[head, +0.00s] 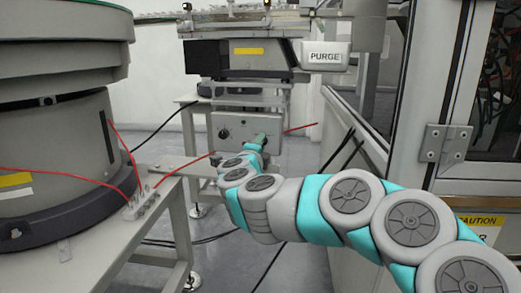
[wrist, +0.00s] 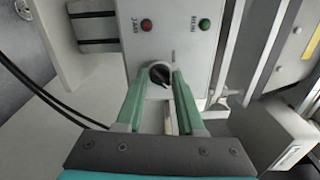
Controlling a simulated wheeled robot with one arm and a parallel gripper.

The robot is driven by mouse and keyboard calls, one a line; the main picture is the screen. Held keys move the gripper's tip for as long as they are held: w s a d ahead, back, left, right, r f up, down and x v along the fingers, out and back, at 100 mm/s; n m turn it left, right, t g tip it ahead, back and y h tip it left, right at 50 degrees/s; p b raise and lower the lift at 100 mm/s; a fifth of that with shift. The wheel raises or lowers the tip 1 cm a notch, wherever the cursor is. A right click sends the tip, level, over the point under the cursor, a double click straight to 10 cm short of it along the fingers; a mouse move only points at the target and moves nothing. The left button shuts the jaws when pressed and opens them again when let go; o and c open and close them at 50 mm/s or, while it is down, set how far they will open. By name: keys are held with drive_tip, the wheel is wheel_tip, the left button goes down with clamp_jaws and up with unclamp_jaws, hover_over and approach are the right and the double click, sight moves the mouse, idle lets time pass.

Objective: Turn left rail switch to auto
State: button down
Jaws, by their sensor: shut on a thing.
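A grey control box (head: 233,146) sits under the machine in the middle of the head view. Its panel also shows in the wrist view (wrist: 178,52). A black rotary switch knob (wrist: 159,73) with a pale pointer mark is on this panel. My gripper (wrist: 161,80) has its two green fingers on either side of the knob and is shut on it. In the head view my gripper (head: 260,138) is at the right part of the box and hides the knob. The label by the knob is too small to read.
A red JAM lamp (wrist: 146,25) and a green RUN lamp (wrist: 204,24) are on the panel. A dark round control (head: 224,133) is at the box's left. A large bowl feeder (head: 60,130) stands left. A PURGE box (head: 326,56) and a cabinet frame (head: 440,100) are right.

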drive_tip(key=shift+m, duration=0.6)
drive_tip(key=c, duration=0.6)
unclamp_jaws()
drive_tip(key=shift+o, duration=0.2)
drive_tip(key=s+a, duration=0.1)
drive_tip(key=s, duration=0.6)
drive_tip(key=shift+s, duration=0.4)
